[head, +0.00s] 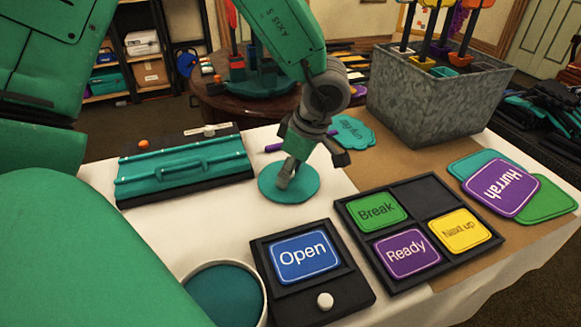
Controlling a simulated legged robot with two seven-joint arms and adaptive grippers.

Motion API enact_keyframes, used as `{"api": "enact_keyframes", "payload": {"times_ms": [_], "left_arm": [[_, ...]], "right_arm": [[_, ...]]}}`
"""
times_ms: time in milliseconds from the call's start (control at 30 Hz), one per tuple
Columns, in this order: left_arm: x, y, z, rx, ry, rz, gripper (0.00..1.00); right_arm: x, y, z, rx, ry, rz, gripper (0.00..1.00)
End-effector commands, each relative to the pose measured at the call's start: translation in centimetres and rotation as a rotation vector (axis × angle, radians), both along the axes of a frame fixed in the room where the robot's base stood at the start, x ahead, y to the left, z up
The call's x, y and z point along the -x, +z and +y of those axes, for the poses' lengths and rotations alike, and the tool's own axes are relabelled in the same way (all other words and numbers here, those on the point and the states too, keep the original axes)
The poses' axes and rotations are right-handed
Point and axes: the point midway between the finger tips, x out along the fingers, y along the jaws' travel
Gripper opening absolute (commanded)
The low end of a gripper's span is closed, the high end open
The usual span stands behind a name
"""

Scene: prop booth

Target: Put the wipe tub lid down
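The wipe tub lid appears to be the flat teal disc (304,190) on the white cloth near the middle of the head view. My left gripper (314,170) points down over it. Its fingers look spread, one tip over the disc and the other off to the right, with nothing visible between them. I cannot tell whether the near fingertip touches the disc. A round tub with a white rim (258,284) and teal inside stands at the bottom left, partly cut off. My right gripper is not in view.
A black stand with an "Open" card (304,257) and a black tray (420,272) of cards lie in front. A grey bin (430,105) and a "Hurrah" card (500,188) are right. White cloth is clear left of the disc.

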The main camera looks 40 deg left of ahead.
Motion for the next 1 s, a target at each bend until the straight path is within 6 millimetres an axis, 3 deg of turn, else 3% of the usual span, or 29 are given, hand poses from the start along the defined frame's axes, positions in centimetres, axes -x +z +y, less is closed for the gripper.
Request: {"api": "enact_keyframes", "payload": {"times_ms": [167,267,700,1000], "left_arm": [[0.0,0.3,0.0,0.0,0.0,-0.001,0.41],[-0.2,1.6,-0.4,0.0,-0.002,-0.002,0.41],[-1.0,10.0,-2.8,0.002,0.0,-0.002,0.41],[-1.1,11.7,-3.4,0.0,0.0,0.0,0.41]], "right_arm": [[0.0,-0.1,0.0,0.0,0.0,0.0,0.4],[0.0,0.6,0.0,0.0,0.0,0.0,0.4],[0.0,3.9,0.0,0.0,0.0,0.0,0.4],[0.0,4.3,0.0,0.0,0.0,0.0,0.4]]}}
